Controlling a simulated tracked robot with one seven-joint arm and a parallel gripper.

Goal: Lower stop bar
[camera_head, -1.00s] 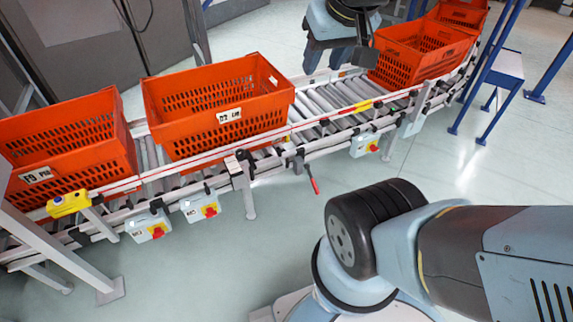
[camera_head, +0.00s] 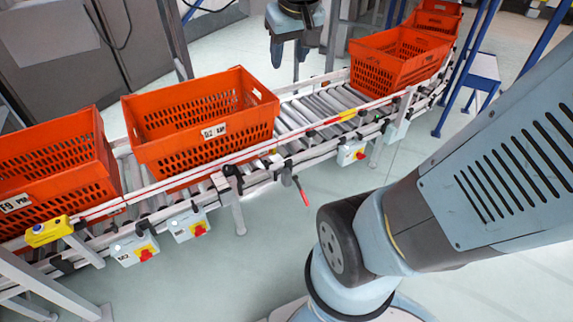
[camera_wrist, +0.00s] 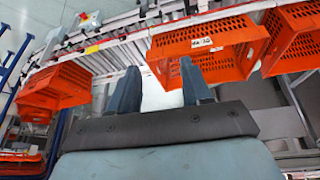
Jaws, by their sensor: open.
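I cannot make out a part that is clearly the stop bar. A lever with a red handle (camera_head: 302,192) hangs from the front rail of the roller conveyor in the head view, pointing down. A black bracket (camera_head: 232,176) sits on the rail to its left. My gripper (camera_head: 289,52) is open and empty above the far side of the conveyor, between the middle tote and the far totes. In the wrist view, the two blue-grey fingers of my gripper (camera_wrist: 160,92) are spread apart with nothing between them.
An orange tote (camera_head: 165,155) stands mid-conveyor, with another tote (camera_head: 45,175) at left and several at the far right, the nearest being a tote (camera_head: 385,72). Bare rollers (camera_head: 312,112) lie between. A yellow box (camera_head: 48,231) and grey switch boxes (camera_head: 187,224) line the front rail.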

